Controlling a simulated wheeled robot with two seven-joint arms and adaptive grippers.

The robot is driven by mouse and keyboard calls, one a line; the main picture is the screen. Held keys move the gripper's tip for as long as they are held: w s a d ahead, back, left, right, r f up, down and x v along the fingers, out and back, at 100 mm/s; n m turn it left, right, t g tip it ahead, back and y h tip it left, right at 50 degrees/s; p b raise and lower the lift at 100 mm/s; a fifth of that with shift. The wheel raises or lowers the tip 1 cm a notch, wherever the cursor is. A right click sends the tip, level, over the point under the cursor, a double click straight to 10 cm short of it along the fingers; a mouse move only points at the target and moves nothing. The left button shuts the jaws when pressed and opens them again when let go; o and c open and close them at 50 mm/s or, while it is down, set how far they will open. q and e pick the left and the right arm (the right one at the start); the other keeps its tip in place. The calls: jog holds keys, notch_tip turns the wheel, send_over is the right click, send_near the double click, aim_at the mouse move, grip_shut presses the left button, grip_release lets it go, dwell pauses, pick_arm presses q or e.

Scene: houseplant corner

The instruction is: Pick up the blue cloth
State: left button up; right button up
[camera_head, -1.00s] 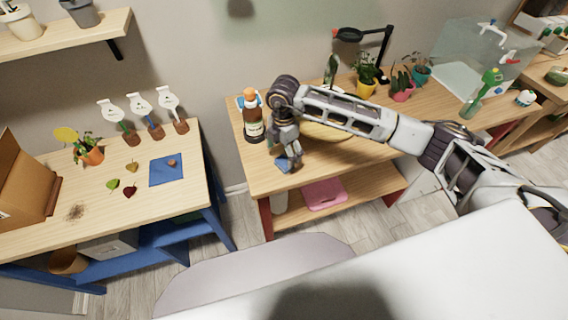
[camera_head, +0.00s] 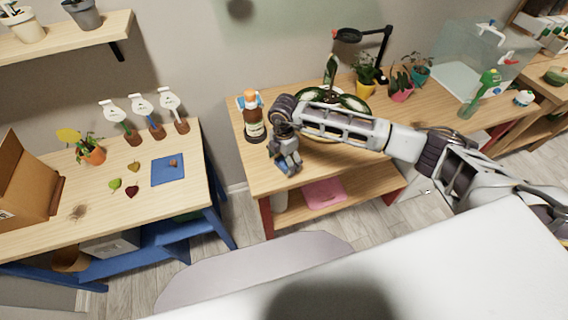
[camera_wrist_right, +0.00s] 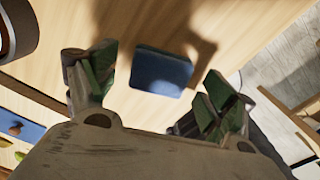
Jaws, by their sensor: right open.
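The blue cloth (camera_wrist_right: 161,72) shows in the right wrist view as a small, thick, folded-looking pad lying flat on the wooden bench. My right gripper (camera_wrist_right: 158,84) is open, its two green-padded fingers to either side of the cloth in that view, with nothing held. In the head view my right gripper (camera_head: 287,162) points down over the front left part of the middle bench and largely hides the cloth. How much height is left between fingers and cloth I cannot tell. My left gripper is not in view.
A brown bottle (camera_head: 253,120) with an orange cap stands close to the left of my right gripper. A potted plant (camera_head: 332,85) is behind my forearm. The left table (camera_head: 60,215) holds a blue mat (camera_head: 160,179), leaves and a cardboard box (camera_head: 25,190).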

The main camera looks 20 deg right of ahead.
aim_at(284, 161)
jog(key=c, duration=1)
jog(key=shift+r, duration=0.15)
notch_tip(284, 161, up, 10)
jog(key=b, duration=0.1)
jog(key=shift+b, duration=0.35)
jog(key=shift+o, duration=1.2)
jog(key=shift+c, duration=1.2)
